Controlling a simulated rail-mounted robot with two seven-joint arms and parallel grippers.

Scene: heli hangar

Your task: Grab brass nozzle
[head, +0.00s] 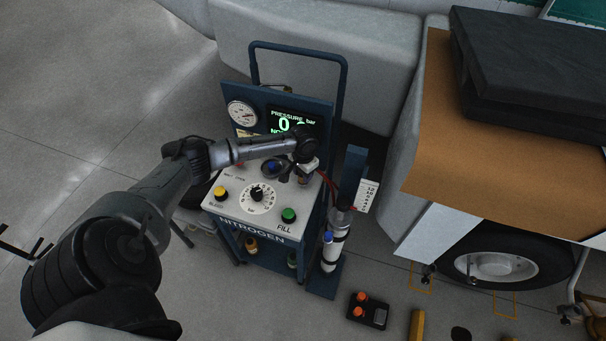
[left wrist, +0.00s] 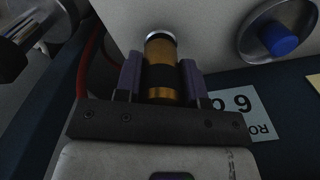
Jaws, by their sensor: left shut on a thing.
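The brass nozzle (left wrist: 161,55) is a small gold cylinder with a dark band and a pale metal top. In the left wrist view it stands between the two purple-grey fingers of my left gripper (left wrist: 161,80), which are shut on it from both sides. In the head view my left gripper (head: 306,172) is at the right side of the nitrogen cart's panel. The nozzle is mostly hidden by the gripper there. My right gripper does not show.
The nitrogen cart (head: 240,208) has a gauge (head: 242,113), a screen (head: 290,122), a dial and coloured buttons. A red hose and a bottle (head: 333,243) are at its right. A vehicle with a wheel (head: 497,265) stands further right. An orange-knobbed box (head: 368,311) lies on the floor.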

